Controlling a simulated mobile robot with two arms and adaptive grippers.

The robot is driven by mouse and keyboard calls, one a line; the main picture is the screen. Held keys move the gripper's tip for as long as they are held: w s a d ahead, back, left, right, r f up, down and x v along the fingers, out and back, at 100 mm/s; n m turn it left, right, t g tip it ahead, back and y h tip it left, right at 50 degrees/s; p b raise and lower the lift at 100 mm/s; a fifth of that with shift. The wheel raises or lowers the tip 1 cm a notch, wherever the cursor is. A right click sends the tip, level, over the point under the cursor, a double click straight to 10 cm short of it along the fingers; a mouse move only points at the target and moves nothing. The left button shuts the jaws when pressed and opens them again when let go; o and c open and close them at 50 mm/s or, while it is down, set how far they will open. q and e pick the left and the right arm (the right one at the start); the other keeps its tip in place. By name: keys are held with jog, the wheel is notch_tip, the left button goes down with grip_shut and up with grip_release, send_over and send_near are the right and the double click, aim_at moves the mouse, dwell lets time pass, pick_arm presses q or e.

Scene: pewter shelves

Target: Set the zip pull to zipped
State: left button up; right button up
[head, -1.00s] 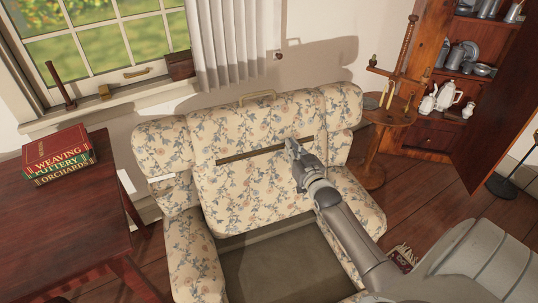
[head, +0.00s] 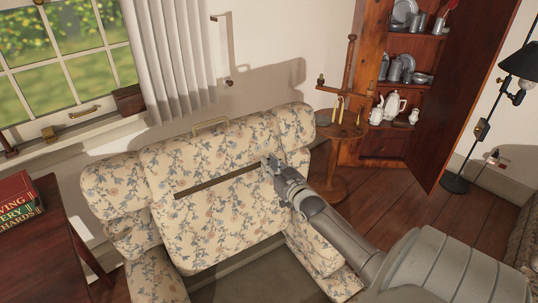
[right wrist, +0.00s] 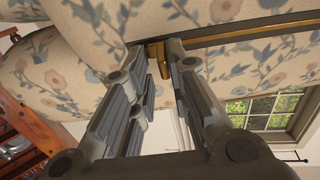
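The zip (head: 208,185) is a dark brown strip slanting across the floral backrest (head: 225,220) of the armchair. My right gripper (head: 268,163) is at the strip's right end in the head view and hides the pull there. My left gripper is not in view.
A small round table (head: 340,130) and an open cupboard (head: 385,145) with pewter and white pots stand to the right. A dark table (head: 55,255) with books (head: 15,208) is at the left, below the window.

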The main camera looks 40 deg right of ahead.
jog(key=shift+o, duration=0.5)
jog(key=shift+d, duration=0.1)
jog(key=v, duration=1.2)
